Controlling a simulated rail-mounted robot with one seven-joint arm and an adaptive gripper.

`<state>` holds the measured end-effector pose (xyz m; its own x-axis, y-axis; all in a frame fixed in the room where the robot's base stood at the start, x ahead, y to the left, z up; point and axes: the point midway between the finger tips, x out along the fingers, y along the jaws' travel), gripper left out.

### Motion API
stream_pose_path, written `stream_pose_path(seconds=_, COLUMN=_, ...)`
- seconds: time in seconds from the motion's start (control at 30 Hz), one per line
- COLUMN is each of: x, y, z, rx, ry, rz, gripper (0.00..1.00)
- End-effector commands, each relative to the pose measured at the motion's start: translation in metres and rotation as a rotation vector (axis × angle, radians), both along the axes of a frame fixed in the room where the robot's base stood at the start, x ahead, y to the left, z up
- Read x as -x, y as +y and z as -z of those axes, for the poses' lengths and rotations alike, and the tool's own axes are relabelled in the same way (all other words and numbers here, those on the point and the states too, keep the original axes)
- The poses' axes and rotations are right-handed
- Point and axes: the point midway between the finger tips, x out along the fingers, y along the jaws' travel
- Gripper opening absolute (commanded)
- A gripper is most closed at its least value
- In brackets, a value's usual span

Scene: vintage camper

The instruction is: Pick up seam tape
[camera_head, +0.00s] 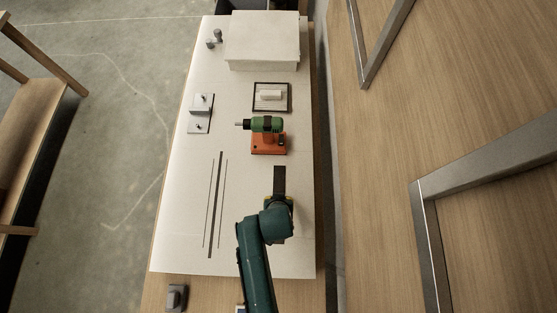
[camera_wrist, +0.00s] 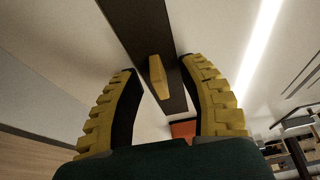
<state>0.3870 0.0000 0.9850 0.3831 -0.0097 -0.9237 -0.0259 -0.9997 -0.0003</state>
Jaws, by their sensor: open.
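My gripper (camera_wrist: 160,72) is open, with its yellow ribbed fingers spread on both sides of a small yellowish block (camera_wrist: 157,76). The block lies on or in front of a dark strip (camera_wrist: 150,30); I cannot tell if they touch. The dark strip also shows in the head view (camera_head: 279,180), just beyond my gripper (camera_head: 284,198), which is mostly hidden by my teal arm. No label shows, so I cannot tell for sure which of these is the seam tape. The fingers appear clear of the block.
A green drill-like tool (camera_head: 266,124) rests on an orange base (camera_head: 268,143) beyond the strip. Farther back are a dark-framed tray (camera_head: 256,105) and a large pale box (camera_head: 262,42). Long thin strips (camera_head: 215,205) lie left. A grey object (camera_head: 176,296) is at the near edge.

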Motion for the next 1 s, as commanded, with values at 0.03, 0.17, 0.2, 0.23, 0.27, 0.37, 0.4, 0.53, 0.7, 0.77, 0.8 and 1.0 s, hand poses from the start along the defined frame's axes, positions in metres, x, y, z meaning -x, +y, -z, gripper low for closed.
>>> stream_pose_path(seconds=0.03, x=0.000, y=0.000, z=0.000, rx=0.000, ry=0.000, rz=0.000, gripper=0.37)
stream_pose_path(seconds=0.17, x=0.000, y=0.000, z=0.000, rx=0.000, ry=0.000, rz=0.000, gripper=0.12)
stream_pose_path(seconds=0.2, x=0.000, y=0.000, z=0.000, rx=0.000, ry=0.000, rz=0.000, gripper=0.05)
stream_pose_path(seconds=0.23, x=0.000, y=0.000, z=0.000, rx=0.000, ry=0.000, rz=0.000, gripper=0.00)
stream_pose_path(seconds=0.27, x=0.000, y=0.000, z=0.000, rx=0.000, ry=0.000, rz=0.000, gripper=0.00)
stream_pose_path(seconds=0.37, x=0.000, y=0.000, z=0.000, rx=0.000, ry=0.001, rz=0.000, gripper=0.00)
stream_pose_path(seconds=0.4, x=0.000, y=0.000, z=0.000, rx=0.000, ry=0.001, rz=0.000, gripper=0.00)
stream_pose_path(seconds=0.53, x=0.000, y=0.000, z=0.000, rx=0.000, ry=0.001, rz=0.000, gripper=0.00)
stream_pose_path(seconds=0.7, x=0.000, y=0.000, z=0.000, rx=0.000, ry=0.001, rz=0.000, gripper=0.00)
stream_pose_path(seconds=0.77, x=0.000, y=0.000, z=-0.003, rx=0.000, ry=0.000, rz=0.000, gripper=0.00)
stream_pose_path(seconds=0.8, x=0.000, y=0.000, z=-0.008, rx=0.000, ry=0.000, rz=0.000, gripper=0.00)
stream_pose_path(seconds=1.0, x=-0.001, y=0.000, z=-0.052, rx=-0.001, ry=-0.005, rz=0.001, gripper=0.00)
